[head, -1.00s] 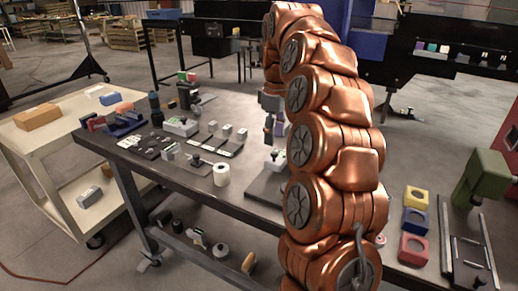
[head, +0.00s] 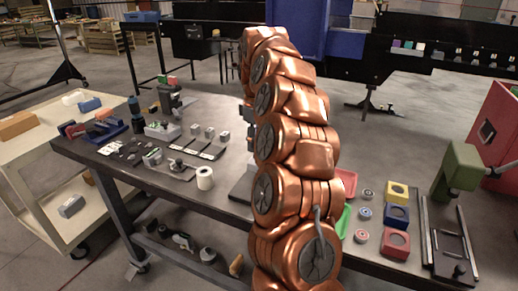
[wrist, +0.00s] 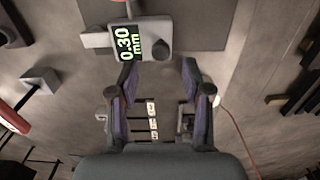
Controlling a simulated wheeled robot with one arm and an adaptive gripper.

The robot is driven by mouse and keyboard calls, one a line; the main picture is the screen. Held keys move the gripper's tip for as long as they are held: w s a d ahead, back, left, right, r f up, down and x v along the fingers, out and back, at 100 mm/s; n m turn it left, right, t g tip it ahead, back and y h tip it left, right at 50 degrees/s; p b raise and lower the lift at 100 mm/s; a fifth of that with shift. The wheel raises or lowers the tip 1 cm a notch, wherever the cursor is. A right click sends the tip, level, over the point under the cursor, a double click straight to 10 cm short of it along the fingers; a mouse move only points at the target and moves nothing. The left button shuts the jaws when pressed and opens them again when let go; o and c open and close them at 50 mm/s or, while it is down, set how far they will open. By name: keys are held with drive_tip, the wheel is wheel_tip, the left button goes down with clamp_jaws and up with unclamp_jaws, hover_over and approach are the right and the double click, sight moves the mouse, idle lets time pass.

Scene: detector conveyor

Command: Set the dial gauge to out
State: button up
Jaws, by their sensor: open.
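In the wrist view a grey gauge body carries a dark display (wrist: 125,43) reading 0.30 mm in green-white digits. A dark round knob (wrist: 161,49) sits beside the display. My gripper (wrist: 160,74) is open and empty, its two purple-padded fingers apart. The gauge lies just beyond the fingertips, with the knob roughly in line with the gap between them; I see no contact. In the head view my copper arm hides most of the gripper and I cannot make out the gauge behind it.
The bench holds fixtures with labelled plates (head: 212,152), a white roll (head: 205,178), a red tray (head: 346,182), coloured blocks (head: 396,215) and a green press (head: 459,168). A cart (head: 25,150) stands left. The bench front between roll and arm looks clear.

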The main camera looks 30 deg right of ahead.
drive_tip(key=shift+f+p, duration=0.35)
drive_tip(key=shift+f, duration=1.55)
drive_tip(key=shift+c, duration=0.2)
clamp_jaws()
